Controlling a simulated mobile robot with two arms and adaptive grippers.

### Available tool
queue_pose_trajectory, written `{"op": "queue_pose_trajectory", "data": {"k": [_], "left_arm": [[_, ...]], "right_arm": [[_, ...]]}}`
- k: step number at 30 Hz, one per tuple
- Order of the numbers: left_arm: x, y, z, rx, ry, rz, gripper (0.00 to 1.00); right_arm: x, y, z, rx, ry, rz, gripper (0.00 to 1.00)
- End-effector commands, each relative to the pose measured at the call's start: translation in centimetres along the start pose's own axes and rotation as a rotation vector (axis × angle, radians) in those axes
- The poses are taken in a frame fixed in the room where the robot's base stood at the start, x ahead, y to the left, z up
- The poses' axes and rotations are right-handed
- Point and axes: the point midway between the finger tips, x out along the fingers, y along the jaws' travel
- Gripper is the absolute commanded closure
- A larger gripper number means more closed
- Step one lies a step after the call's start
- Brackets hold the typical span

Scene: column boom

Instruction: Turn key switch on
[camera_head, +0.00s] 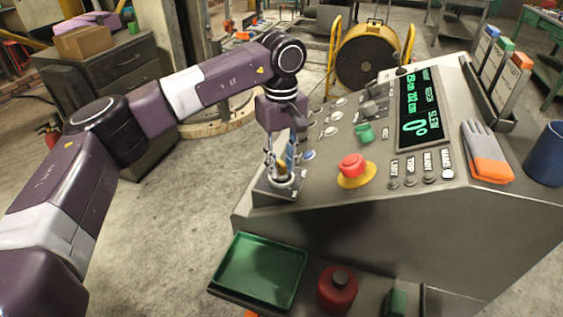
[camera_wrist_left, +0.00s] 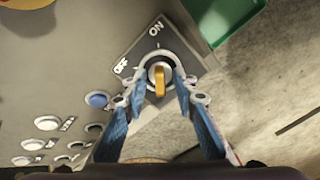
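The key switch (camera_head: 272,189) is on a dark plate at the near left corner of the sloped console. In the left wrist view its plate (camera_wrist_left: 145,50) carries ON at the top and OFF at the left. The yellow key (camera_wrist_left: 160,80) stands in the round collar, its long side running up-down in the picture, roughly in line with the ON mark. My left gripper (camera_wrist_left: 161,77) reaches down over the switch, one blue finger on each side of the key. Gaps show between key and fingertips, so it is open. My right gripper is not in view.
A red emergency button (camera_head: 352,166) on a yellow base stands right of the switch, near a green knob (camera_head: 365,133) and a display (camera_head: 420,115). A blue button (camera_wrist_left: 97,100) is close to the left finger. A green tray (camera_head: 260,270) sits below the console edge.

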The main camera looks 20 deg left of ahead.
Motion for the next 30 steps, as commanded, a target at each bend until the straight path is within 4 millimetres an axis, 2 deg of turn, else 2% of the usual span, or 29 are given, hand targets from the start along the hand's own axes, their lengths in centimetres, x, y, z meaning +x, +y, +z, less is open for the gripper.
{"op": "queue_pose_trajectory", "data": {"k": [5, 12, 18, 24, 30], "left_arm": [[-2.3, 0.1, 0.0, 0.0, 0.002, 0.004, 0.74], [-7.5, 0.1, 0.0, 0.001, 0.002, 0.006, 0.74], [-10.7, 0.1, 0.0, 0.0, 0.001, 0.003, 0.74], [-11.9, 0.0, 0.0, 0.0, 0.0, 0.002, 0.74], [-12.0, 0.0, 0.0, 0.001, 0.0, 0.002, 0.74]], "right_arm": [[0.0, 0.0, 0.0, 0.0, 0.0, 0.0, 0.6], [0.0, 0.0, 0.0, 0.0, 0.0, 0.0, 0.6], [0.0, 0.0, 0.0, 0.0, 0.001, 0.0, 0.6], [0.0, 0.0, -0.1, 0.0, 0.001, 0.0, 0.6], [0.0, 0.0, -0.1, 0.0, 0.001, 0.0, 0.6]]}}
